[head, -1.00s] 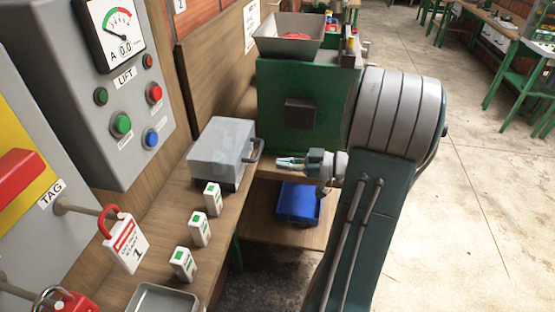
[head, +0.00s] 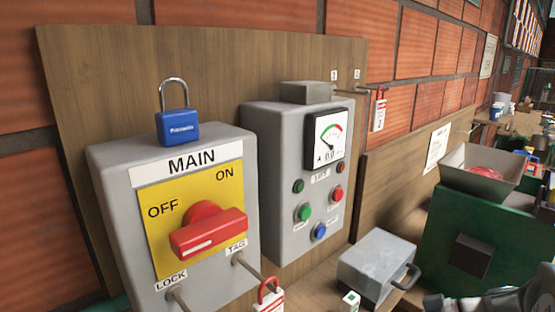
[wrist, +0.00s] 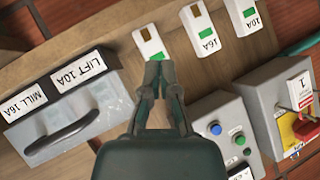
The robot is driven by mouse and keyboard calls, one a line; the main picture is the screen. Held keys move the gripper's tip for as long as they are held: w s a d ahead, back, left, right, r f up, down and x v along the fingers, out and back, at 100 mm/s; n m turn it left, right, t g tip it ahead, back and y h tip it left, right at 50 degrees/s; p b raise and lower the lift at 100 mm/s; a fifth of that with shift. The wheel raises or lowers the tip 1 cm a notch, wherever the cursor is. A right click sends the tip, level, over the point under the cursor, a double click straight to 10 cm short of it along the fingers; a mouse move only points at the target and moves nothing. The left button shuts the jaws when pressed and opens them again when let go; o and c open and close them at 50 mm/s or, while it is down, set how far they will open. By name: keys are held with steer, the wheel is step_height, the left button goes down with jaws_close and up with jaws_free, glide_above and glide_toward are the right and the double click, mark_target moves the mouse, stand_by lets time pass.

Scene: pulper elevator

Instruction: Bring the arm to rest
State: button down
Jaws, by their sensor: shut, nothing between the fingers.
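My gripper (wrist: 157,70) shows in the wrist view with its dark fingers together and nothing between them. It points over the wooden bench, with its tips over the lower end of a white block with a green mark (wrist: 150,42). My gripper's fingers are not visible in the head view, where only a grey piece of my arm shows at the bottom right edge. The grey handled box (wrist: 65,105), labelled LIFT 10A and MILL 16A, lies left of my gripper in the wrist view; it also shows in the head view (head: 375,262).
White blocks marked 16A (wrist: 205,32) and 10A (wrist: 247,15) lie beside the first. The grey control box (head: 270,160) and yellow-faced MAIN switch box (head: 110,190) are on the wall board. A blue padlock (head: 178,128) stands on the latter. The green machine (head: 460,225) is right.

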steer(key=s+a+r+m+h, duration=0.6)
steer(key=s+a+h, duration=0.4)
steer(key=a, duration=0.2)
steer(key=shift+s+r+m, duration=0.2)
steer(key=shift+m, duration=0.1)
steer(key=shift+a, duration=0.1)
stand_by(0.4)
